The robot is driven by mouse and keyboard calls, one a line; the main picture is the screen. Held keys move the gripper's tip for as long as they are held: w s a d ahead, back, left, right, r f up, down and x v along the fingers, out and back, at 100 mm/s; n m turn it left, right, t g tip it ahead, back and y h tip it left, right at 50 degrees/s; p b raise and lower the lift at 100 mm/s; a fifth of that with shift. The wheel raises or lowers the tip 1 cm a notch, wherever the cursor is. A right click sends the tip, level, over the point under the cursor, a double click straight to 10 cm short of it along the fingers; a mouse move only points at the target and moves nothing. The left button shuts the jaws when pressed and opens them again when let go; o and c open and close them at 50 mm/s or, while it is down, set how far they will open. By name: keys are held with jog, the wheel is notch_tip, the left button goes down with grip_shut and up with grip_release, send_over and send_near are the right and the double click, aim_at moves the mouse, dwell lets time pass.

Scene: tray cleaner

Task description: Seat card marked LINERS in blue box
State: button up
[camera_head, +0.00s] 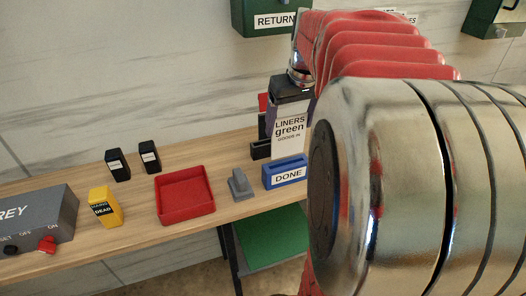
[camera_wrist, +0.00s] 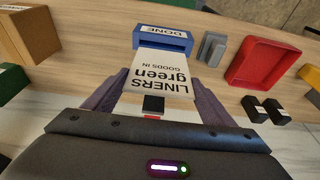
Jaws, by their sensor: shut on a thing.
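The white card marked LINERS (camera_head: 289,133) hangs upright, reading "LINERS green GOODS IN". My gripper (camera_head: 291,98) is shut on its upper part. In the wrist view the card (camera_wrist: 160,70) lies between the two purple-grey fingers of my gripper (camera_wrist: 156,98). The blue box (camera_head: 285,174) stands near the bench's front edge with a DONE label. In the wrist view the blue box (camera_wrist: 163,40) is straight beyond the card's lower edge. That edge overlaps the box's top in both views; I cannot tell whether it is inside the slot.
A grey stand (camera_head: 240,185) is just left of the blue box, then a red tray (camera_head: 184,194). A yellow DEAD block (camera_head: 104,207), two black blocks and a grey switch box (camera_head: 38,222) are farther left. A dark holder (camera_head: 261,149) stands behind the card.

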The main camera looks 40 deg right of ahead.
aim_at(288, 147)
jog(key=shift+f, duration=2.7)
jog(key=shift+f, duration=1.9)
jog(key=o, duration=1.3)
jog(key=v, duration=1.2)
